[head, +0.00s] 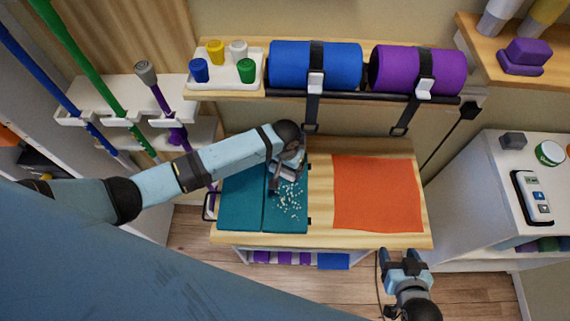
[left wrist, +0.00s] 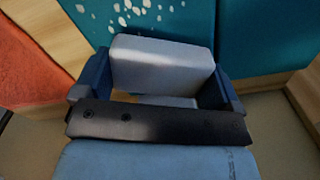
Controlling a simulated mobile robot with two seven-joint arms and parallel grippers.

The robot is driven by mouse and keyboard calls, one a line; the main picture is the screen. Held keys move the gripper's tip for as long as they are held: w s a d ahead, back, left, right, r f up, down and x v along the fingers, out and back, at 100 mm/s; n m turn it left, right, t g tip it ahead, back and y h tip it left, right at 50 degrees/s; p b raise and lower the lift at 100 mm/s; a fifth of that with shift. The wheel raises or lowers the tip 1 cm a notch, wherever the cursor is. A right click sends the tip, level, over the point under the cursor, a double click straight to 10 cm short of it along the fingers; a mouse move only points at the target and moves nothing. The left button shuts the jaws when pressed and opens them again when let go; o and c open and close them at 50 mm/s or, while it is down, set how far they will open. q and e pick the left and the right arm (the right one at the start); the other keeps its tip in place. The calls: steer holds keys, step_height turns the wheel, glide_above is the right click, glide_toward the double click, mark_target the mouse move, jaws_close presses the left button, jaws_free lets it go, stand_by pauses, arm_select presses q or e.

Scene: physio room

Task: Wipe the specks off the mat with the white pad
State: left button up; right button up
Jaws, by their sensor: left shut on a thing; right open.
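The teal mat (head: 240,208) lies on the left part of the wooden table and shows two panels. White specks (head: 291,200) are scattered over its right panel, and some specks show in the left wrist view (left wrist: 130,12). My left gripper (head: 283,179) is over the upper part of the right panel. It is shut on the white pad (left wrist: 160,66), which sits between its two fingers. The arm mostly hides the pad in the head view, and I cannot tell whether the pad touches the mat. My right gripper (head: 402,262) is open and empty in front of the table's front edge.
An orange sheet (head: 377,195) lies on the right of the table (head: 321,238). Above the back are a blue roll (head: 300,64) and a purple roll (head: 393,70) with hanging straps. A white cabinet (head: 470,215) stands on the right.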

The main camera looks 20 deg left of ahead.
mark_target(283, 217)
arm_select(q)
steer(key=shift+f, duration=0.8)
steer(key=shift+s+d+r, duration=0.1)
steer(key=shift+s+r, duration=0.05)
steer(key=shift+s, duration=0.15)
steer(key=s+p, duration=0.2)
steer(key=shift+s+d+r+p, duration=0.1)
steer(key=shift+d+r+p, duration=0.05)
steer(key=shift+d+p, duration=0.2)
steer(key=shift+s+d+p, duration=0.2)
steer(key=shift+s+p, duration=0.4)
steer(key=shift+s, duration=0.3)
steer(key=shift+s+d+f, duration=0.2)
steer(key=shift+s, duration=0.55)
steer(key=shift+s+d+f, duration=0.2)
steer(key=shift+s, duration=0.55)
steer(key=shift+s+d, duration=0.3)
steer(key=shift+s, duration=0.8)
steer(key=shift+s+d, duration=0.35)
steer(key=shift+s, duration=0.7)
steer(key=shift+s+d, duration=0.3)
steer(key=shift+s, duration=0.8)
steer(key=shift+w, duration=0.15)
